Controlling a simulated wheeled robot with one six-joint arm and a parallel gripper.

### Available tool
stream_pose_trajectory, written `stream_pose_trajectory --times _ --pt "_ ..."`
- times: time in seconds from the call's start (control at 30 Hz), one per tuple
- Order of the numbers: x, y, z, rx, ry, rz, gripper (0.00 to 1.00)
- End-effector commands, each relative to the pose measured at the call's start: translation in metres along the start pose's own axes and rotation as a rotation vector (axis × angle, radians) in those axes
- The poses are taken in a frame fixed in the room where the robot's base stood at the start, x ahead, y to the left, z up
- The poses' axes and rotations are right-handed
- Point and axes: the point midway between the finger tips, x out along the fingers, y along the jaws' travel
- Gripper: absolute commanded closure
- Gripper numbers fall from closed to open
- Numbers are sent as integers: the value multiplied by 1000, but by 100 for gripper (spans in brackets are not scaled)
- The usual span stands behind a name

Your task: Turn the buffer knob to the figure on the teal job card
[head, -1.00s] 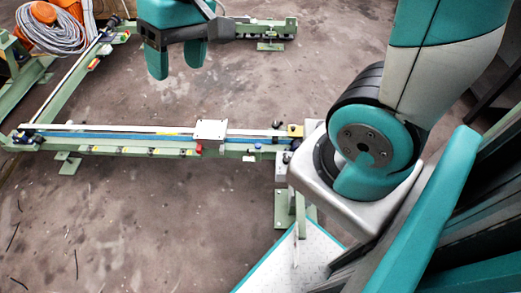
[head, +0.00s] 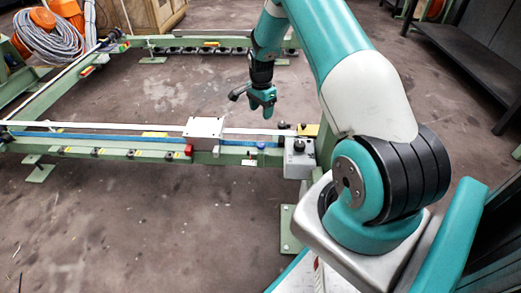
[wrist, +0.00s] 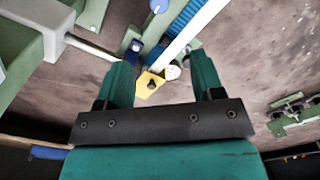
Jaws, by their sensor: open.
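My gripper (head: 262,110) hangs in the air behind the near rail, fingers down, apart from everything. In the wrist view its two teal fingers (wrist: 160,60) stand wide apart with nothing held. A yellow plate with a black knob (wrist: 151,84) shows between and below them; a yellow piece (head: 308,129) also shows at the rail's right end in the head view. A grey box with a black knob (head: 299,146) sits in front of it. I cannot tell which knob is the buffer knob. No figures and no teal job card can be made out.
The green rail frame (head: 100,150) carries a white plate (head: 204,127) and a red block (head: 188,150). An orange reel with grey cable (head: 50,35) is at the back left. Dark shelving (head: 470,60) stands at the right. The floor inside the frame is clear.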

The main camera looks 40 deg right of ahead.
Motion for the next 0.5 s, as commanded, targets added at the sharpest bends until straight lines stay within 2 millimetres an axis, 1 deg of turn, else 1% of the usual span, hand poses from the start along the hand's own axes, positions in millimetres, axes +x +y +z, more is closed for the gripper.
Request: stream_pose_trajectory --times 0.03,0.17,0.5 --pt "10 1 0 -1 -1 2 39" --pt "37 1 1 -3 -2 4 39" --pt "116 1 2 -5 -2 4 39"
